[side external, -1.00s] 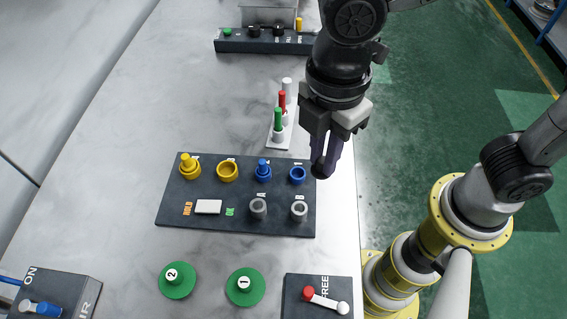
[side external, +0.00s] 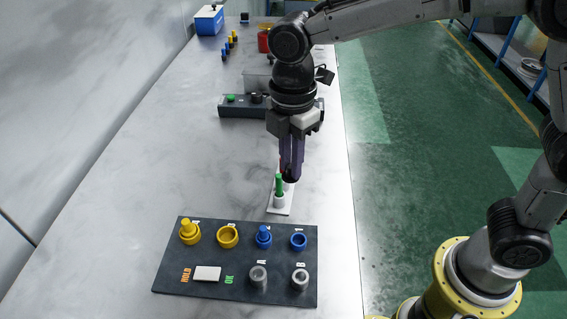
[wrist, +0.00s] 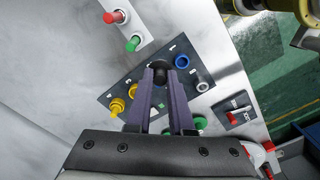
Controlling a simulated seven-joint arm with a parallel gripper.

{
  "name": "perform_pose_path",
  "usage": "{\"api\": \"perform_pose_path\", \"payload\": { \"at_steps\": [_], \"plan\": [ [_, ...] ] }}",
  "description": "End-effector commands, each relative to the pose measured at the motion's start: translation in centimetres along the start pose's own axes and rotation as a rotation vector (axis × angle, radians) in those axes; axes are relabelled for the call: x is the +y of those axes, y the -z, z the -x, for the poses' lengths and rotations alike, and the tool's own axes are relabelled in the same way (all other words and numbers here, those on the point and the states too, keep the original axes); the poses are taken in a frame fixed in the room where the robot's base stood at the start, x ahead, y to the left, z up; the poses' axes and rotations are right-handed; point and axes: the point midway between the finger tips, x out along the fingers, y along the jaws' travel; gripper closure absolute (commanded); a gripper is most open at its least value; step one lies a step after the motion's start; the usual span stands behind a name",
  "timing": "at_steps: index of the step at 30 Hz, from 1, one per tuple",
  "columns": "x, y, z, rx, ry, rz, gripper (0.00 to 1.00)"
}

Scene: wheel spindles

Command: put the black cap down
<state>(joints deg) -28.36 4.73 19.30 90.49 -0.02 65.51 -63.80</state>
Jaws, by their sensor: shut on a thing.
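My gripper (side external: 291,176) is shut on the black cap (wrist: 160,69), which shows between the fingertips in the wrist view. In the side view the cap is a dark shape at the fingertips, hard to tell from them. The gripper points down at the white strip (side external: 280,209) with upright pins. A green pin (side external: 279,186) stands on the strip just left of the fingertips. A red pin (wrist: 117,17) is mostly hidden behind the gripper in the side view. I cannot tell whether the cap touches anything.
A dark panel (side external: 210,283) lies in front, with yellow, blue and grey round holders; the yellow and blue ones on the left of each pair hold pegs. A dark box (side external: 237,111) with buttons stands behind the strip. The table left of the strip is clear.

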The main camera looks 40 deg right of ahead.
Motion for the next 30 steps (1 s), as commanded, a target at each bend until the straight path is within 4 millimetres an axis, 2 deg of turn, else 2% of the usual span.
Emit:
{"api": "perform_pose_path", "payload": {
  "at_steps": [2,5,17,21,25,30],
  "plan": [
    [0.6,-0.8,-0.6,-0.001,0.002,-0.026,1.00],
    [1.6,-0.8,-1.1,0.000,0.001,-0.038,1.00],
    [9.0,2.6,-4.8,-0.001,0.002,-0.038,1.00],
    [10.8,3.4,-7.4,-0.002,0.003,-0.038,1.00],
    [12.2,4.0,-9.1,0.000,0.001,-0.037,1.00],
    [12.9,4.3,-10.0,0.000,0.000,-0.037,1.00]
  ]
}}
